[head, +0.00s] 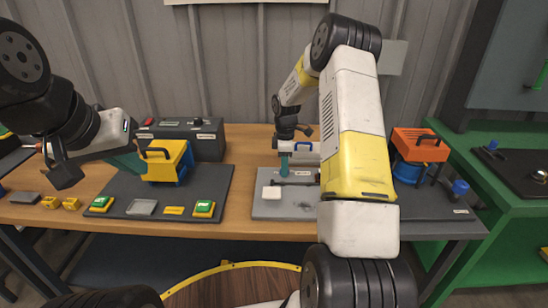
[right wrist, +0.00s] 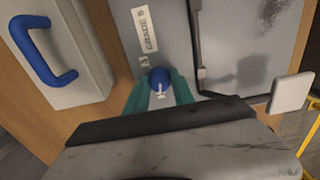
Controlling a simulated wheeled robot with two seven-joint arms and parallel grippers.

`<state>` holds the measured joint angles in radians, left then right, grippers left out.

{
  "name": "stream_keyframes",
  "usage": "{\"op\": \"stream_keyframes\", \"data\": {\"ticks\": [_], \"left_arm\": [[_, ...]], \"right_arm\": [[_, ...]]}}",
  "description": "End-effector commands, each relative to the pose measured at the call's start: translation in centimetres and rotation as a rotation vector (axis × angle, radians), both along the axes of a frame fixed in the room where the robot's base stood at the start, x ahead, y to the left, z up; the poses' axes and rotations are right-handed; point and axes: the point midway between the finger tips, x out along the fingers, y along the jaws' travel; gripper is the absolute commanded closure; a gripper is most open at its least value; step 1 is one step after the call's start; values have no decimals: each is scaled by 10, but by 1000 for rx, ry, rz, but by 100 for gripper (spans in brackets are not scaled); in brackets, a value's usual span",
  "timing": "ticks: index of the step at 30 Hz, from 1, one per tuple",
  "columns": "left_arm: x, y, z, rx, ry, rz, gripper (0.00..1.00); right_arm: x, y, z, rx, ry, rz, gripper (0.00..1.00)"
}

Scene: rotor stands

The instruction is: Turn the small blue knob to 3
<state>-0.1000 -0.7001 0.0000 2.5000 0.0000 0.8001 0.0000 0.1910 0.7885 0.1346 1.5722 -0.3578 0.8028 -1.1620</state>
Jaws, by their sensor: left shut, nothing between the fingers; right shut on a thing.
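The small blue knob (right wrist: 160,78) has a white pointer facing down in the right wrist view. It sits on a grey plate (right wrist: 168,22) next to a white printed label (right wrist: 146,30). My right gripper (right wrist: 160,92) is shut on it, with a teal finger on each side. In the head view my right gripper (head: 284,166) points down at the grey plate, and the knob is hidden there. I cannot read what number the pointer faces. My left gripper (head: 130,163) is shut and empty beside the yellow and blue block (head: 168,162).
A white box with a blue handle (right wrist: 45,50) stands close to my right gripper. A white pad (right wrist: 292,93) and a dark bent rod (right wrist: 196,50) are on the other side. An orange and blue unit (head: 418,147) and a larger blue knob (head: 460,188) lie further right.

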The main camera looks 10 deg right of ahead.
Motion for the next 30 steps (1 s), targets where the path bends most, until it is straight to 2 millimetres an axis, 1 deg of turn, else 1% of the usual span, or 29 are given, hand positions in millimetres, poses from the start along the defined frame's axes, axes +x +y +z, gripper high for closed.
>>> {"op": "stream_keyframes", "data": {"ticks": [5, 11, 17, 30], "left_arm": [[0, 0, 0, 0, 0, 0, 100], [0, 0, 0, 0, 0, 0, 100], [0, 0, 0, 0, 0, 0, 100], [0, 0, 0, 0, 0, 0, 100]], "right_arm": [[0, 0, 0, 0, -1, -18, 100], [1, 1, 1, 0, -1, -98, 100], [1, 0, 1, -1, -2, -251, 100], [1, 0, 1, 0, -3, -669, 100]]}}
